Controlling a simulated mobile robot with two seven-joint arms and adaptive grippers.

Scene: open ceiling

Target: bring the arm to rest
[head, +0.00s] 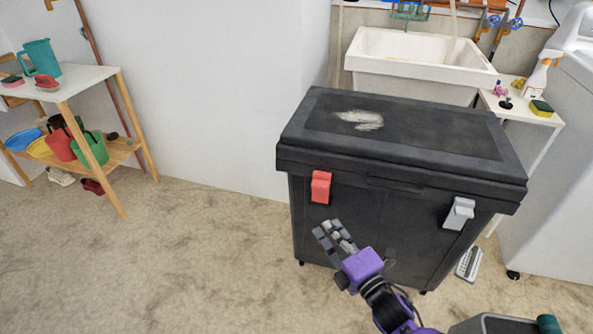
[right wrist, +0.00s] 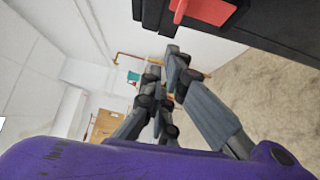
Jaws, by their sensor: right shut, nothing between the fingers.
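My right gripper (head: 335,236) is in front of the black lidded bin in the head view, below its red latch. Its purple body and grey fingers show, and the fingers point up and to the left. In the right wrist view the fingers (right wrist: 168,75) are shut with nothing between them. The bin's red latch (right wrist: 205,10) shows at the top of that view, apart from the fingertips. My left gripper is in neither view.
The black bin (head: 400,170) with a red latch (head: 321,187) and a grey latch (head: 459,213) stands close. Behind it is a white sink (head: 420,70). A wooden shelf (head: 95,75) with buckets stands at the left. The floor (head: 190,260) at the left is clear.

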